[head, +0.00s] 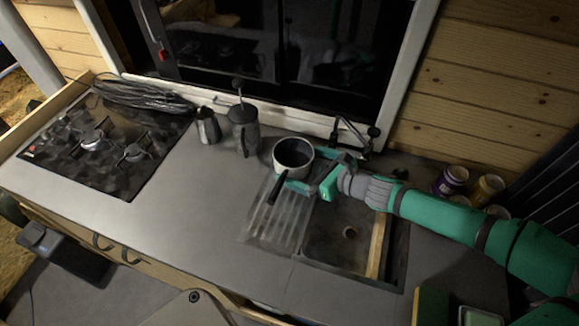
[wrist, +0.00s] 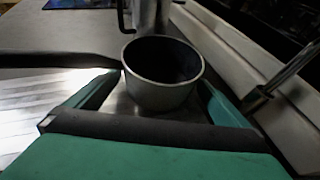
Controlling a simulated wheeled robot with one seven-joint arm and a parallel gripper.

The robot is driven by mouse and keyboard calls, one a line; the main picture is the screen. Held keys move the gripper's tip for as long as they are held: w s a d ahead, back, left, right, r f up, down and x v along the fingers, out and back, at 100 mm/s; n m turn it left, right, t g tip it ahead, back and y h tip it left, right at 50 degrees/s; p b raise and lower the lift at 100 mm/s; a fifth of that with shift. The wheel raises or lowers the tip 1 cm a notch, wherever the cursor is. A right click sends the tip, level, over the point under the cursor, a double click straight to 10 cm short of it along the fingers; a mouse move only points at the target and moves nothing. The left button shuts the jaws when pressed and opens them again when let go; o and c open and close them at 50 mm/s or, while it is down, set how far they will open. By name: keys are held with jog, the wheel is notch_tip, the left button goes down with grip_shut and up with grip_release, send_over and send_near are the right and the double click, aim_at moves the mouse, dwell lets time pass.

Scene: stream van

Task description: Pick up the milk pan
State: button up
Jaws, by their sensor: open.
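The milk pan (head: 292,153) is a small round pot, light outside and dark inside, with a dark handle (head: 277,188). It sits upright at the back end of the ribbed draining board. In the wrist view the pan (wrist: 160,92) stands between the two green fingers of my gripper (wrist: 165,95), its handle (wrist: 60,61) pointing left. My gripper (head: 302,170) is open around the near part of the pan. Whether either finger touches the wall, I cannot tell.
A sink (head: 341,243) with a tap (head: 357,134) lies right of the draining board (head: 277,222). A moka pot (head: 208,126) and a dark press (head: 243,130) stand left of the pan. Cans (head: 451,181) stand at right. The counter (head: 185,215) at left is clear up to the hob (head: 104,145).

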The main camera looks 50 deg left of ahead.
jog(key=c, duration=1.3)
jog(key=shift+w, duration=0.1)
